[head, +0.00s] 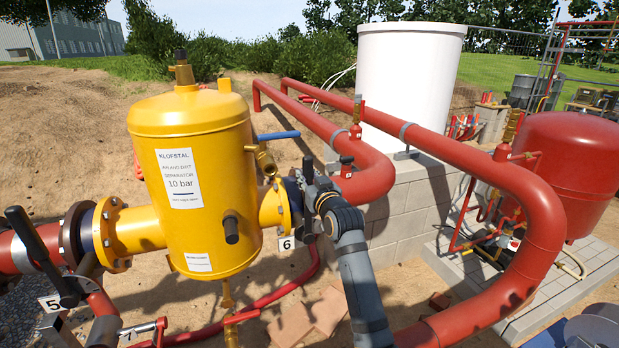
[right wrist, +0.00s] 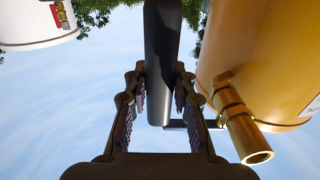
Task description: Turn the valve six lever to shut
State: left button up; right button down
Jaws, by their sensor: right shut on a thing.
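The valve six lever is a black bar; its top shows in the head view (head: 307,166), just right of the yellow separator's outlet flange. A white tag with a 6 (head: 286,244) hangs below it. My right gripper (head: 309,183) reaches the lever from the right and partly covers it. In the right wrist view the lever (right wrist: 160,60) stands between the two fingers of my right gripper (right wrist: 159,100), which is shut on it. The lever looks close to upright in the head view; the valve body is mostly hidden behind my gripper. My left gripper is not in view.
The yellow separator (head: 195,190) stands close left of my right gripper, with a brass fitting (head: 264,160) and blue handle (head: 277,135) above. Red pipes (head: 460,155) curve behind and right of my arm. The black valve five lever (head: 38,252) is at far left.

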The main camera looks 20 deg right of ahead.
jog(key=shift+f, duration=0.1)
jog(key=c, duration=1.4)
grip_release()
jog(key=o, duration=0.3)
jog(key=shift+a, duration=0.25)
jog(key=shift+s+d, duration=0.1)
jog(key=shift+s, duration=0.35)
jog(key=s, duration=1.1)
jog(key=shift+d, duration=0.4)
